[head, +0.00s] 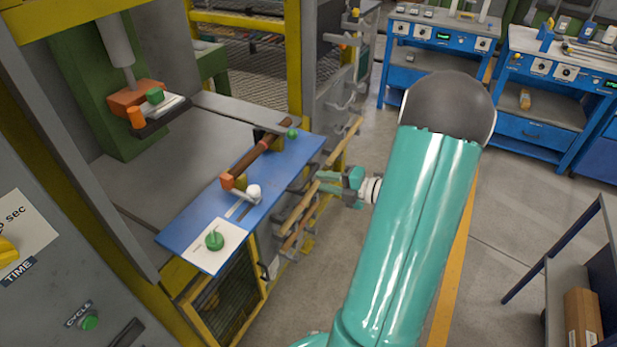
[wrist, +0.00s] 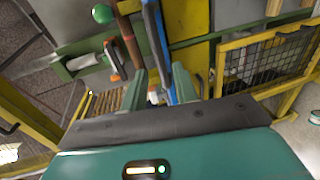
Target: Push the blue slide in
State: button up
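The blue slide (head: 195,219) is a flat blue plate sticking out of the front of the machine in the head view. It carries a brown turned wood piece (head: 250,160) held near an orange block (head: 233,183), and a white card with a green knob. My gripper (head: 328,182) is to the right of the slide, apart from it in that picture, with its fingers spread and nothing seen between them. In the wrist view, the slide shows as a narrow blue strip (wrist: 154,42) beyond my open gripper (wrist: 163,82). I cannot tell how close the fingertips are to its edge.
The yellow machine frame (head: 294,70) stands around the slide. A grey panel with a green cycle button (head: 89,321) is at the left front. Wooden rails (head: 297,223) hang beside the slide. Blue workbenches (head: 440,60) stand behind. Floor to my arm's right is mostly clear.

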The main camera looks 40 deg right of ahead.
aim_at(309, 176)
jog(key=x, duration=0.5)
jog(key=shift+w+a+f, duration=0.1)
jog(key=shift+w+a, duration=0.05)
jog(key=shift+w, duration=0.25)
grip_shut()
